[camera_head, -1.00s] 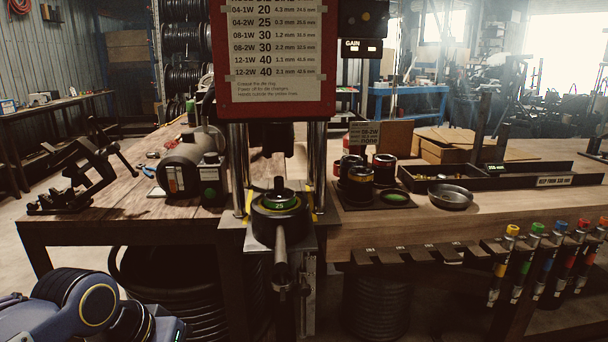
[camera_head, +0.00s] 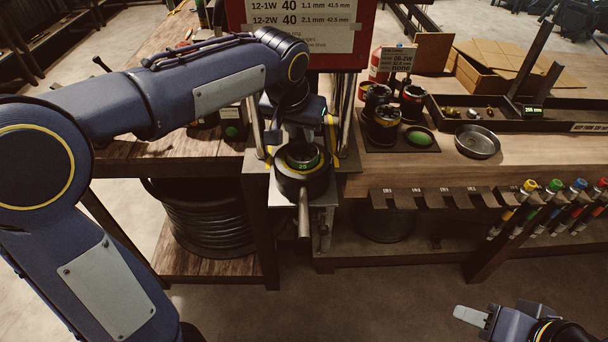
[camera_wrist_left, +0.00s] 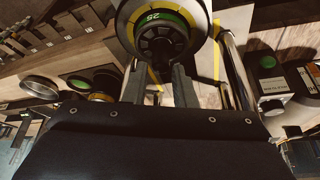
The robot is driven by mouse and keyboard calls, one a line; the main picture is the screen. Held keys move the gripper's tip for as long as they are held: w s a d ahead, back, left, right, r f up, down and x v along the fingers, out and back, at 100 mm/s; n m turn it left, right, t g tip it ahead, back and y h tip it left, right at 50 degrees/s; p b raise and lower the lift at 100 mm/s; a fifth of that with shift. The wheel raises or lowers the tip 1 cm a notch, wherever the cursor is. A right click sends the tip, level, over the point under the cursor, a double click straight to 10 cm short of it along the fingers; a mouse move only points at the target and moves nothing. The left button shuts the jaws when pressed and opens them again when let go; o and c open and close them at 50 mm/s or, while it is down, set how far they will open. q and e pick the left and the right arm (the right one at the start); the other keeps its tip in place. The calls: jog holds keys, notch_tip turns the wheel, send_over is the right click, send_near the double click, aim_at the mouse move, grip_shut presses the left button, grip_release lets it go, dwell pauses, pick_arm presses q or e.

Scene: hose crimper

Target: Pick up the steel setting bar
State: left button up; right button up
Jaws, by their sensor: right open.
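A grey steel bar (camera_head: 304,213), the only thing that looks like the setting bar, sticks out forward and down from the crimper's dark round die head (camera_head: 302,184). The head carries a green ring marked 25 (camera_head: 303,164). My left gripper (camera_head: 299,135) is at the crimper, just behind and above the die head. In the left wrist view its two fingers (camera_wrist_left: 159,88) are apart with nothing between them, close to the die head (camera_wrist_left: 162,35); the bar is not clearly seen there. My right gripper (camera_head: 502,318) is open and empty at the lower right, far from the bar.
The crimper's upright posts and red sign panel (camera_head: 300,35) stand close around my left gripper. Die sets (camera_head: 384,125) and a round metal dish (camera_head: 477,141) sit on the bench to the right. Colour-capped tools (camera_head: 553,187) hang along the front edge.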

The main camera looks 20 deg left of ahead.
aim_at(302, 138)
pick_arm(q)
jog(key=x, duration=0.4)
grip_shut()
jog(key=shift+r, duration=0.15)
